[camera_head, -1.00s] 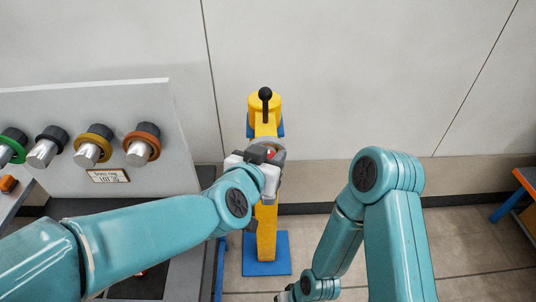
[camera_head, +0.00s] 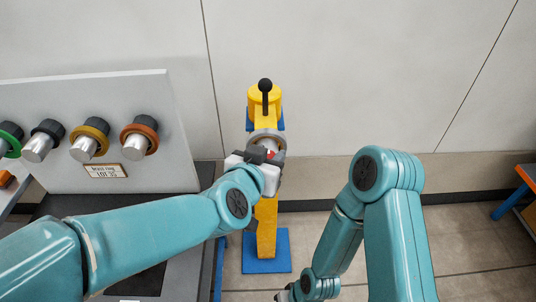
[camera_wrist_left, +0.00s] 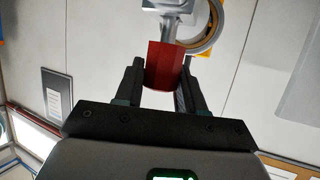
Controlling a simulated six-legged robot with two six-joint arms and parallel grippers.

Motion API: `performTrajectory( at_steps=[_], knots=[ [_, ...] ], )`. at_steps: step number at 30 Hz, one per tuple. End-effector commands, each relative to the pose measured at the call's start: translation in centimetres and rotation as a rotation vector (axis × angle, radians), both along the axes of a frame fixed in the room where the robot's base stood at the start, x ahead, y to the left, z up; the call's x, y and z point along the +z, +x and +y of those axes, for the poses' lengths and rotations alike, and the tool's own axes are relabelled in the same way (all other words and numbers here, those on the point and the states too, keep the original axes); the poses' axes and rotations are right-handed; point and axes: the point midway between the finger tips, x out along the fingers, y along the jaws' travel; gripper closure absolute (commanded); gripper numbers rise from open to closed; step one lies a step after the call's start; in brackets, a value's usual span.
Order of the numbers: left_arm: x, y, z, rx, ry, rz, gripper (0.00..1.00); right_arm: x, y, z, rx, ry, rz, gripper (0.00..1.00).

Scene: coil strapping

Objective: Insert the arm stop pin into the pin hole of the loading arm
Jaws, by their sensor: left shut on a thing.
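My left gripper (camera_head: 272,157) is at the yellow loading arm (camera_head: 266,228), just below its grey ring. In the left wrist view its two dark fingers (camera_wrist_left: 160,85) are shut on a red block-like piece, which I take as the arm stop pin (camera_wrist_left: 163,66). A little red also shows at the fingers in the head view. A grey metal part (camera_wrist_left: 175,22) and the pale ring (camera_wrist_left: 207,28) lie just beyond the red piece. The pin hole is hidden, and I cannot tell whether the pin is in it. My right gripper (camera_head: 286,294) is low in the head view, small and partly cut off.
A black-knobbed lever (camera_head: 265,90) stands at the yellow top. A grey panel (camera_head: 120,92) with several colour-ringed pegs stands at the left. A blue foot plate (camera_head: 266,251) is on the floor. Free floor lies right of the yellow post.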

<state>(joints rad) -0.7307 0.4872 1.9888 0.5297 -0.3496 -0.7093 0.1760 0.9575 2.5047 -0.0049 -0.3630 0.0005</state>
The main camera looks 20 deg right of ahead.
Motion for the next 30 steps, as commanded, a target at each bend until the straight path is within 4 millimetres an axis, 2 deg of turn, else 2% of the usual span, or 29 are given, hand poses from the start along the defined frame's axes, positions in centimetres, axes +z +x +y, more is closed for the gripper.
performTrajectory(
  at_steps=[21,22,24,30],
  knots=[
    [-2.3,0.0,0.0,0.0,0.001,-0.001,1.0,-2.1,0.0,0.0,0.0,0.0,0.0,0.57],
    [-2.1,0.0,0.0,0.0,0.001,-0.001,0.51,-1.9,0.0,0.0,0.0,0.0,0.0,0.57],
    [-2.1,0.0,0.0,0.0,0.001,-0.001,0.31,-1.8,0.0,0.0,0.0,0.0,0.0,0.57],
    [-2.1,0.0,0.0,0.0,0.0,0.0,0.31,-1.8,0.0,0.0,0.0,0.0,0.0,0.57]
  ],
)
